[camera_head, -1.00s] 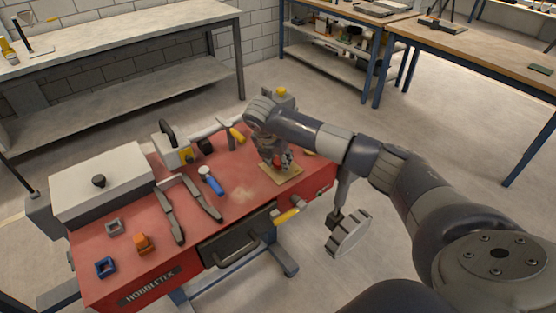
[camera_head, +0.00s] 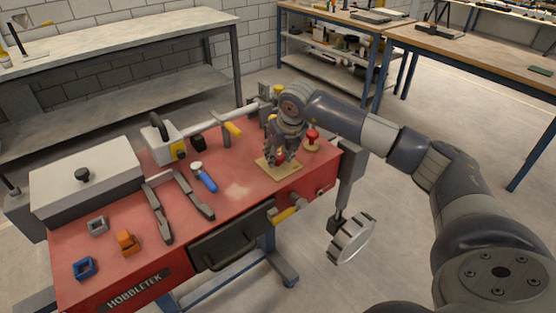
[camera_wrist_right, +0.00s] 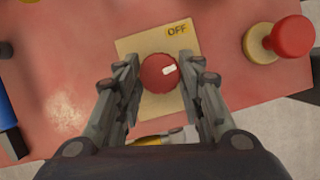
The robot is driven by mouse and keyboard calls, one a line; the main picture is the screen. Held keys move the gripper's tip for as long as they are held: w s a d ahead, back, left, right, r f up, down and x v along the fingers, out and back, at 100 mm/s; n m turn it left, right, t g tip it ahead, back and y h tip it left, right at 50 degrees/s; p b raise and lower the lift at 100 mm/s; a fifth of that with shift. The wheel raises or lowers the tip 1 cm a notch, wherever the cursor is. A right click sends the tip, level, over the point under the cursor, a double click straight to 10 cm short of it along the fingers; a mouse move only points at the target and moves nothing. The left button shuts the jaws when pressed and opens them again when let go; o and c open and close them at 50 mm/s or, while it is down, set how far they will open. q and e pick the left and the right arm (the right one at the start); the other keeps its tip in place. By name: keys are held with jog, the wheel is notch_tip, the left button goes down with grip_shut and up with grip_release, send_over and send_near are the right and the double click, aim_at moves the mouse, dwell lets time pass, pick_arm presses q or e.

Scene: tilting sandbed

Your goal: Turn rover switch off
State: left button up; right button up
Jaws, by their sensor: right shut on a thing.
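The rover switch is a round red knob (camera_wrist_right: 155,82) with a white mark, on a tan plate (camera_wrist_right: 133,46) labelled OFF (camera_wrist_right: 178,29). In the right wrist view the white mark points right and slightly up, not straight at the label. My right gripper (camera_wrist_right: 158,88) is shut on the knob, one finger on each side. In the head view my right gripper (camera_head: 278,158) is down over the plate (camera_head: 290,172) and mostly hides the knob. My left gripper is not in view.
A red mushroom button (camera_head: 312,136) stands close to the right of the plate; it also shows in the wrist view (camera_wrist_right: 291,37). The red bench (camera_head: 110,255) holds a blue-handled tool (camera_head: 206,180), grey tongs-like bars (camera_head: 160,215) and a grey lidded box (camera_head: 85,180).

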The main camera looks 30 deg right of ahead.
jog(key=n, duration=0.1)
jog(key=n+y+b, duration=0.1)
jog(key=n, duration=0.1)
jog(key=shift+d+n, duration=0.2)
jog(key=shift+n, duration=0.1)
jog(key=shift+n+g+y, duration=0.3)
jog(key=shift+n+y, duration=0.5)
jog(key=shift+n, duration=0.9)
jog(key=shift+b, duration=0.3)
jog(key=o, duration=1.1)
jog(key=shift+d, duration=0.1)
jog(key=shift+c, duration=0.2)
jog(key=shift+r, duration=0.1)
jog(key=v, duration=1.1)
jog(key=shift+r, duration=0.35)
jog(key=shift+s+d+f, duration=0.1)
jog(key=shift+s, duration=0.05)
